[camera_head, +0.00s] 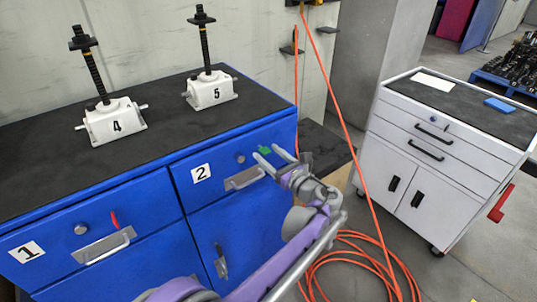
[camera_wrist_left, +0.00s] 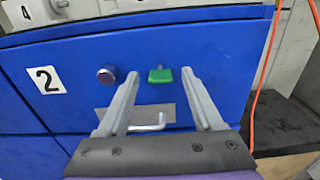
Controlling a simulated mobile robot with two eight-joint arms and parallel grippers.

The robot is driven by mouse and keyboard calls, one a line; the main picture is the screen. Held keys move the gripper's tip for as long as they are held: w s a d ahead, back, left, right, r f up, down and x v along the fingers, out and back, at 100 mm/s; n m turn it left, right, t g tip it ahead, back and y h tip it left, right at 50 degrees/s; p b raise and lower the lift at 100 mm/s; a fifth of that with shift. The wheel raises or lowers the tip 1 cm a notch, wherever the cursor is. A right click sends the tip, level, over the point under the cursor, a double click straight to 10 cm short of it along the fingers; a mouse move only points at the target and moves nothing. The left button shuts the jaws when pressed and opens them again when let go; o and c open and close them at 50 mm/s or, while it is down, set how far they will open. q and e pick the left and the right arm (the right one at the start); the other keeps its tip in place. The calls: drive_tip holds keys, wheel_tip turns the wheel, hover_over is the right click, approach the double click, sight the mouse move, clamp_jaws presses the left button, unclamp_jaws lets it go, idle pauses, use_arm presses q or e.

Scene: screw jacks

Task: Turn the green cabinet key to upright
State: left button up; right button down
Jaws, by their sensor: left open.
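The green key (camera_head: 264,150) sits in the front of the blue cabinet's drawer 2, right of a round knob (camera_wrist_left: 106,75). In the left wrist view the green key (camera_wrist_left: 160,75) shows its wide head lying sideways, with a small stub above it. My left gripper (camera_head: 267,153) is open in front of the drawer. In the left wrist view its fingertips (camera_wrist_left: 161,73) appear one on each side of the key, with a gap on both sides. I cannot tell whether they reach the key in depth. My right gripper is not in view.
A drawer handle (camera_head: 244,178) sits below the key, close to my gripper. Drawer 1 has a red key (camera_head: 114,220). Screw jacks 4 (camera_head: 114,122) and 5 (camera_head: 210,91) stand on top. An orange hose (camera_head: 352,150) hangs at right, before a white cart (camera_head: 440,150).

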use_arm(q)
drive_tip(key=shift+w+a, duration=0.15)
drive_tip(key=shift+w, duration=0.1)
clamp_jaws()
